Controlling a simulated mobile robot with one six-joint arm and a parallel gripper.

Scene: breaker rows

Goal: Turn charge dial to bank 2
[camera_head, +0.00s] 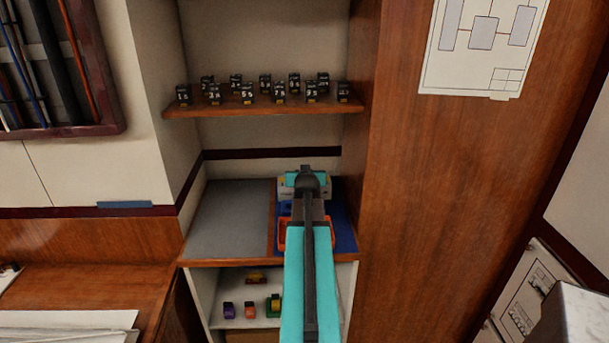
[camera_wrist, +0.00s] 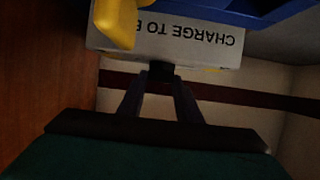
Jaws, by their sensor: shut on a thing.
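A pale box (camera_wrist: 190,42) with the upside-down black words "CHARGE TO B…" shows at the top of the wrist view; the rest of the label is cut off by a yellow part. In the head view the pale box (camera_head: 284,190) is mostly hidden behind my arm at the back of the counter. My gripper (camera_wrist: 160,78) is shut on a small black dial (camera_wrist: 160,69) at the edge of the box's labelled face. The dial is mostly covered by the fingers, so I cannot tell its setting.
A yellow part (camera_wrist: 116,22) and a blue body (camera_wrist: 215,10) lie close to the box. An orange tray (camera_head: 283,235) sits on a blue mat (camera_head: 344,232) under my arm. Several black blocks stand on the upper shelf (camera_head: 235,107). The grey mat (camera_head: 232,222) at left is clear.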

